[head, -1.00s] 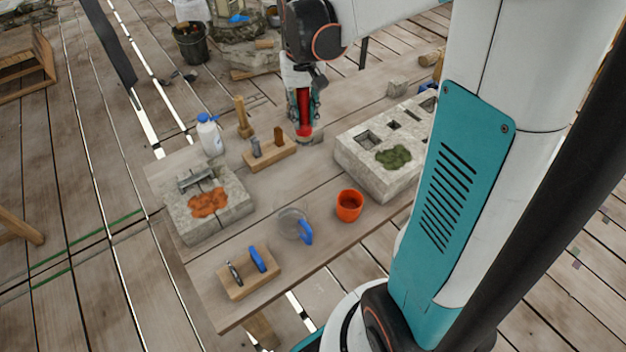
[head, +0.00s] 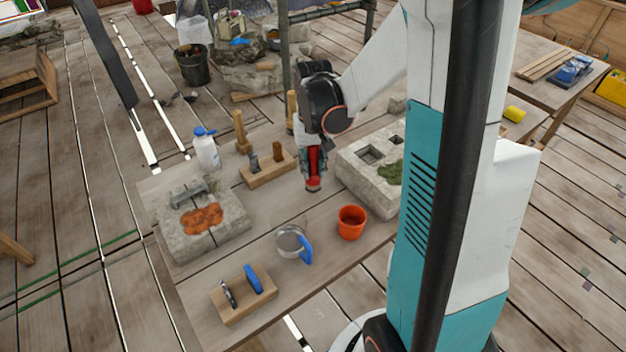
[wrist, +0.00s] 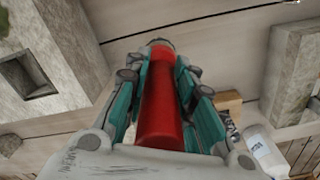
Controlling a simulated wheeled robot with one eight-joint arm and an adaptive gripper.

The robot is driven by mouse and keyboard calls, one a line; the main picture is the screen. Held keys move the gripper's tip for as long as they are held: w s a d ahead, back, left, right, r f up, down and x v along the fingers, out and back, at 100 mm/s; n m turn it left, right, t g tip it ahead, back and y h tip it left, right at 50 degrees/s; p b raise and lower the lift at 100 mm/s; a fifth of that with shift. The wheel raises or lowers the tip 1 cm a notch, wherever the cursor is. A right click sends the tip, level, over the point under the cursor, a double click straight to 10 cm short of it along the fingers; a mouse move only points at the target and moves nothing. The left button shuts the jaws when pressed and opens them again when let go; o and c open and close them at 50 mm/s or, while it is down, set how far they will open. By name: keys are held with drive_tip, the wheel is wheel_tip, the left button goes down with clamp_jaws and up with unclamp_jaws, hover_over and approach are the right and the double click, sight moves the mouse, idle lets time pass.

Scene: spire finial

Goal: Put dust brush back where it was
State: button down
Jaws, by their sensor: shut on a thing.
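In the wrist view the red thing (wrist: 160,105) lies between the teal finger pads and has a dark far end. I see no bristles on it, so I cannot tell whether it is the dust brush. A wooden rack (head: 268,172) behind it to the left holds a grey item and a brown-handled item. Another rack (head: 243,300) at the front left holds a blue-handled item and a dark metal one.
The block with square holes and green moss (head: 362,178) stands close on the right. An orange cup (head: 351,222) and a clear blue-handled jug (head: 291,240) are nearer. A white bottle (head: 206,152), upright wooden handles (head: 240,130) and a stone slab (head: 180,238) are left. Mid-table is clear.

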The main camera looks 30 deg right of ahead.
sight(313, 177)
drive_tip(key=shift+f+b, duration=0.75)
drive_tip(key=shift+f, duration=1.4)
drive_tip(key=shift+f, duration=0.2)
drive_tip(key=c, duration=1.4)
unclamp_jaws()
drive_tip(key=shift+o, duration=0.2)
drive_tip(key=shift+r, duration=0.15)
wheel_tip(313, 177, up, 12)
drive_tip(key=p, duration=0.4)
